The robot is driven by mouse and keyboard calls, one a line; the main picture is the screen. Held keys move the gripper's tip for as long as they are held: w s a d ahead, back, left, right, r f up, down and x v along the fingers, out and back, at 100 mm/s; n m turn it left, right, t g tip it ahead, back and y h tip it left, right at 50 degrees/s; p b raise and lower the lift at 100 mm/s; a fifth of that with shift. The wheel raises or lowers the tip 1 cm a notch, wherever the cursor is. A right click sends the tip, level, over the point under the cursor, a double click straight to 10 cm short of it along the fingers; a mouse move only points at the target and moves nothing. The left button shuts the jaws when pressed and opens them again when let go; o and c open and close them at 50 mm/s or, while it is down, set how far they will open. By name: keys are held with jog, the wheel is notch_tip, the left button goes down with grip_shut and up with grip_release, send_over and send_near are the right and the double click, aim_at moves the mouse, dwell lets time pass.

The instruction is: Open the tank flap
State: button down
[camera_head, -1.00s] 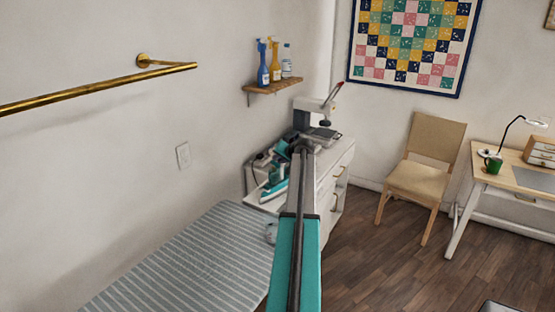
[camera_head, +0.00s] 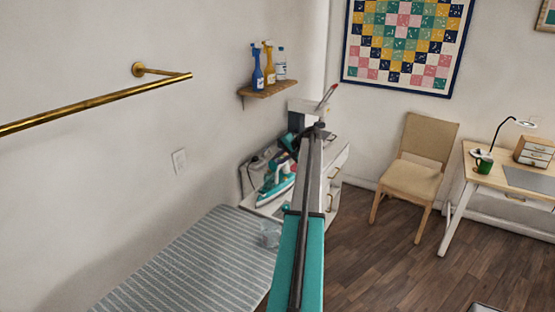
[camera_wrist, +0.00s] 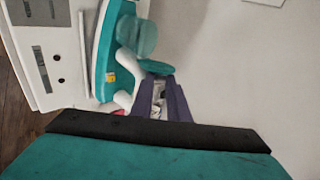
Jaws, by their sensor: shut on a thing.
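The teal and white iron (camera_head: 274,189) stands on the low white surface beside the cabinet, partly behind my arm in the head view. In the wrist view the iron (camera_wrist: 108,55) lies at upper left, with its white handle curving down toward my fingers. A clear teal tank part (camera_wrist: 140,37) shows above them. My gripper (camera_wrist: 157,76) is shut at the iron's end, its dark fingers on a small teal piece (camera_wrist: 155,67) that looks like the tank flap. The fingers partly hide this piece, and its opening angle cannot be told. The head view does not show my fingertips clearly.
A striped ironing board (camera_head: 190,268) with a clear vessel (camera_head: 269,235) lies in front. A sewing machine (camera_head: 303,118) stands on the cabinet behind. A wall shelf (camera_head: 268,89) holds bottles. A brass rail (camera_head: 100,103) is at left. A chair (camera_head: 415,172) stands right, with open floor before it.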

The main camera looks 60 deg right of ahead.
dwell(0.4)
jog(key=c, duration=1.7)
grip_release()
jog(key=b+v, duration=0.5)
jog(key=v, duration=0.8)
jog(key=shift+s+r, duration=0.15)
jog(key=shift+s, duration=0.25)
